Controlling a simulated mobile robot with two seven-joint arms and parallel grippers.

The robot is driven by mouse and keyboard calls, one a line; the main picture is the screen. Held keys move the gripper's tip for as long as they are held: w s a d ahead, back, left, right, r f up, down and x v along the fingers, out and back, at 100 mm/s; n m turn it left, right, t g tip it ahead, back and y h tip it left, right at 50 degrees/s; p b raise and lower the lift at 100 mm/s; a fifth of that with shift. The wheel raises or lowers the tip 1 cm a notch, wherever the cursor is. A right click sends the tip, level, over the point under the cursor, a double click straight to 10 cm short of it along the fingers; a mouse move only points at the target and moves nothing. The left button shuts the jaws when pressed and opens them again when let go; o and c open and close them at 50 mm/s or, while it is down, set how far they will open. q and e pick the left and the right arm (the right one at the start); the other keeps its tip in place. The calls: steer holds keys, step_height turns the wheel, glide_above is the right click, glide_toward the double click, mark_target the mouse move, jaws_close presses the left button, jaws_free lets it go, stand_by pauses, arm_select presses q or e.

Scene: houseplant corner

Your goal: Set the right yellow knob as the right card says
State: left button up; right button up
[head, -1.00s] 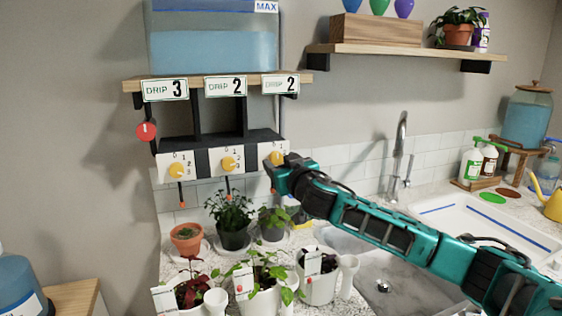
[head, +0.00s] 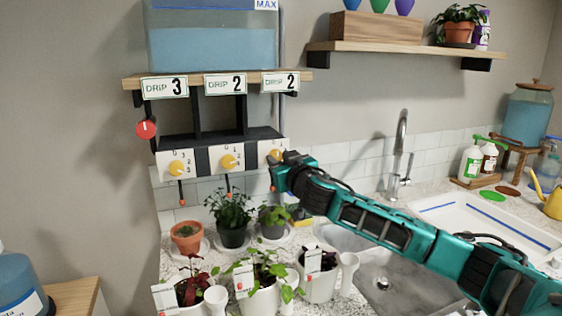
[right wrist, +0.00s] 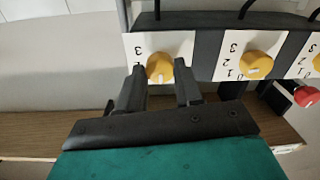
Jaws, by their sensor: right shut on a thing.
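The right yellow knob (head: 276,155) sits on a white dial plate with numbers, under the right card (head: 280,82), which reads DRIP 2. My right gripper (head: 277,160) is at this knob and partly covers the plate. In the right wrist view the picture is upside down; the knob (right wrist: 159,67) lies between the two fingers of my right gripper (right wrist: 160,78), which is shut on it. Which number the knob points to is hard to tell. My left gripper is not in view.
The middle yellow knob (head: 228,162) and left yellow knob (head: 177,168) are beside it, under cards DRIP 2 (head: 225,84) and DRIP 3 (head: 164,86). A red round knob (head: 146,129) hangs at left. Potted plants (head: 233,222) stand below; a water tank (head: 213,45) is above.

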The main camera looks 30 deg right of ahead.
steer(key=m+b, duration=0.1)
steer(key=m, duration=0.8)
steer(key=shift+a+b, duration=0.1)
steer(key=shift+b, duration=0.3)
steer(key=m+p, duration=0.1)
steer(key=m, duration=0.2)
steer(key=shift+m, duration=0.4)
steer(key=shift+f+m+p, duration=0.1)
steer(key=shift+m+p, duration=0.25)
steer(key=shift+m, duration=1.25)
steer(key=o, duration=1)
